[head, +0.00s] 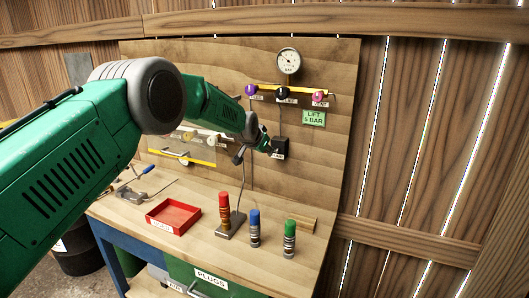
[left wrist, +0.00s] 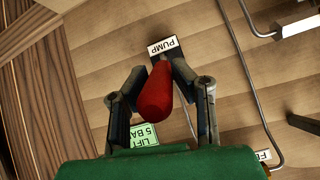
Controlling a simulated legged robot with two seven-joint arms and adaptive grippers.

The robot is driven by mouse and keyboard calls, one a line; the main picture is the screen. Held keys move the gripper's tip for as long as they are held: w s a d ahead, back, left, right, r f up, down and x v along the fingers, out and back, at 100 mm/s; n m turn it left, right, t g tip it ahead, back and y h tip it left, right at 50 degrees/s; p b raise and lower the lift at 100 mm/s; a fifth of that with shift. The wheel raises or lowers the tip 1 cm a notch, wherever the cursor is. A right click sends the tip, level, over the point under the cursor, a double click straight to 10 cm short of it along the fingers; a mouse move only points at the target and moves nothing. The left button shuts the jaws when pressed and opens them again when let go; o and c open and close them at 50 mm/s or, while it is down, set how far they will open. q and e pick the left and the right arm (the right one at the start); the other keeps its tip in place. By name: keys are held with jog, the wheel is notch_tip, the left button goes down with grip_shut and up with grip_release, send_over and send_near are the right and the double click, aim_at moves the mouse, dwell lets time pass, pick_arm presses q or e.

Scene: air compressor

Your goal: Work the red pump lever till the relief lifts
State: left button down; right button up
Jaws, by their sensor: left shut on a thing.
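The red pump lever (left wrist: 157,92) shows in the left wrist view, pointing toward the camera from a dark mount with a white PUMP label (left wrist: 163,46). My left gripper (left wrist: 158,75) has one finger on each side of the lever and is shut on it. In the head view my left gripper (head: 266,143) is at the dark pump mount (head: 280,148) on the wooden panel, and the lever is hidden there. A round pressure gauge (head: 288,61) is at the panel's top; its needle is too small to read. A green sign (head: 314,118) reads LIFT 5 BAR. My right gripper is not in view.
Purple (head: 250,90), black (head: 282,92) and pink (head: 318,96) knobs sit below the gauge. On the bench are a red tray (head: 173,218) and red (head: 224,208), blue (head: 254,228) and green (head: 289,238) topped upright pieces. The bench's front right is clear.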

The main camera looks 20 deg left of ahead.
pick_arm(q)
jog(key=shift+w+a+r+g+p, duration=0.3)
jog(key=shift+a+r+p, duration=0.15)
jog(key=shift+a+r, duration=0.15)
jog(key=shift+w+d+r+g+p, duration=0.15)
jog(key=shift+d+r+g+p, duration=0.1)
jog(key=shift+d, duration=0.25)
jog(key=shift+w+d+r+g+p, duration=0.15)
jog(key=shift+d+r+p, duration=0.1)
jog(key=shift+d, duration=0.25)
jog(key=shift+a+r, duration=0.1)
jog(key=shift+a, duration=0.55)
jog(key=shift+w+d, duration=0.1)
jog(key=shift+d, duration=0.25)
jog(key=c, duration=1.4)
grip_release()
jog(key=shift+o, duration=0.2)
jog(key=shift+w+a+f+g, duration=0.15)
jog(key=shift+a+f+g, duration=0.05)
jog(key=shift+a+g, duration=0.1)
jog(key=shift+s+d+r, duration=0.15)
jog(key=shift+s+r, duration=0.25)
jog(key=shift+r, duration=0.1)
jog(key=v, duration=1)
jog(key=shift+s, duration=0.15)
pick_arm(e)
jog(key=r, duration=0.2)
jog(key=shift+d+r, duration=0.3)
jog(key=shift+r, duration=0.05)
